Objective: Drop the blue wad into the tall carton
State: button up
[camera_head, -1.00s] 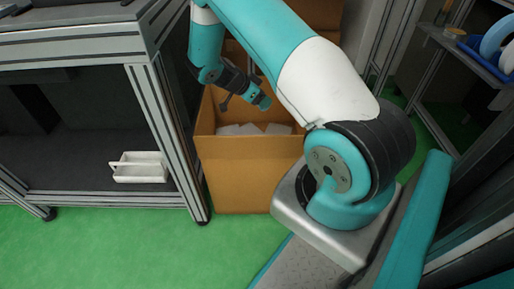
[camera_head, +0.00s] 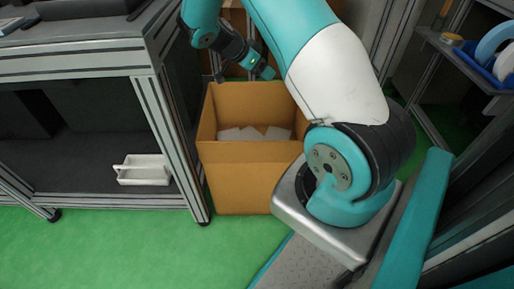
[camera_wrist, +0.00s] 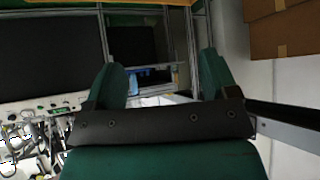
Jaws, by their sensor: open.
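The tall carton (camera_head: 250,185) is an open brown cardboard box on the green floor in the head view, with several pale grey-white pieces inside. My gripper (camera_wrist: 160,82) shows in the wrist view with its two dark green fingers spread apart and nothing clearly held between them. In the head view my wrist end is above the carton's back rim, and the fingers are hard to make out. I cannot pick out the blue wad in either view. A small bluish patch shows between the fingers in the wrist view, but it is too small to identify.
A metal-framed bench (camera_head: 100,55) stands left of the carton, with a white tray (camera_head: 144,170) on its lower shelf. A shelf at the right holds a blue bin (camera_head: 484,62) and round rolls. Stacked cardboard boxes (camera_wrist: 283,30) show at right in the wrist view.

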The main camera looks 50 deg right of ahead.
notch_tip(320, 180, up, 7)
jog(key=p, duration=0.1)
jog(key=shift+f, duration=0.2)
